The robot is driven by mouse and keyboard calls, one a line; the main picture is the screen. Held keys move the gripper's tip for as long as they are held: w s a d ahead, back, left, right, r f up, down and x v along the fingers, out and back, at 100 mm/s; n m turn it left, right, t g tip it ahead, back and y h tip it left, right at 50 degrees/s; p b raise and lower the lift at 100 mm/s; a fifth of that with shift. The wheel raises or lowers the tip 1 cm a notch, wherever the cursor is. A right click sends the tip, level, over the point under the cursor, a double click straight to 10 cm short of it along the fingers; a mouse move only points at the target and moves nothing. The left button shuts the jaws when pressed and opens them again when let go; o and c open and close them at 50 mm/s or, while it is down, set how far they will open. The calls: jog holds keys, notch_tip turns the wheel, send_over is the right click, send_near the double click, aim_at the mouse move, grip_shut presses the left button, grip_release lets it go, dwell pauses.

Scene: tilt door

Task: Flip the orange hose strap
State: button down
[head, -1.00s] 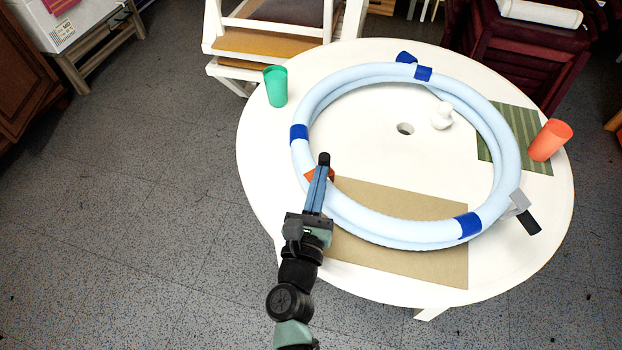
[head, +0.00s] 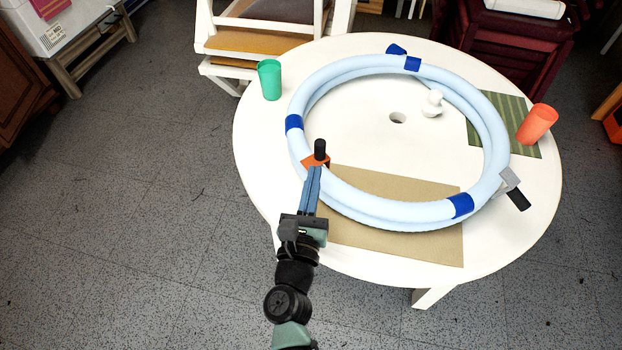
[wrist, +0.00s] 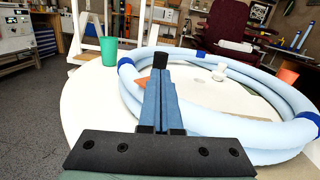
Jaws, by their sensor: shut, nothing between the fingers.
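The orange hose strap (head: 309,160) sits on the left front part of the pale blue hose ring (head: 385,213). Its black handle (head: 320,149) stands roughly upright from it. My gripper (head: 313,172) is shut and empty, its blue fingers pointing at the strap from the near side. The fingertips overlap the strap's near edge in the head view; I cannot tell whether they touch it. In the wrist view the fingers (wrist: 161,85) hide most of the strap (wrist: 142,82), and the black handle (wrist: 160,57) shows just above the tips.
The hose lies on a round white table (head: 262,190). A grey strap (head: 509,181) with a black handle is at right. A green cup (head: 269,80), an orange cup (head: 537,125) and a white object (head: 432,104) stand around it. A tan mat (head: 400,245) lies in front.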

jog(key=v, duration=1)
jog(key=shift+s+r+b, duration=0.25)
jog(key=shift+r+b, duration=0.1)
jog(key=shift+b, duration=0.1)
jog(key=w+a+r+n+t+y, duration=0.2)
jog(key=r+n+y, duration=0.1)
jog(key=r+n, duration=0.55)
jog(key=w+a+r+n+t+y, duration=0.2)
jog(key=r+n, duration=0.4)
jog(key=r, duration=0.6)
jog(key=w+a+r+n+t+y, duration=0.2)
jog(key=w+r+n+y, duration=0.1)
jog(key=r+n, duration=0.55)
jog(key=s+d+r+n+t+h, duration=0.1)
jog(key=s+d+r+n, duration=0.15)
jog(key=r+n, duration=0.4)
jog(key=s+d+r+n+t+h, duration=0.1)
jog(key=s+r+n, duration=0.3)
jog(key=r, duration=0.6)
jog(key=s+d+r+n+t+h, duration=0.1)
jog(key=s+r+n, duration=0.3)
jog(key=r, duration=0.5)
notch_tip(320, 180, up, 15)
jog(key=p, duration=1.5)
jog(key=shift+w+n+p, duration=0.35)
jog(key=shift+w+p, duration=0.05)
jog(key=shift+w, duration=0.05)
jog(key=shift+f, duration=0.1)
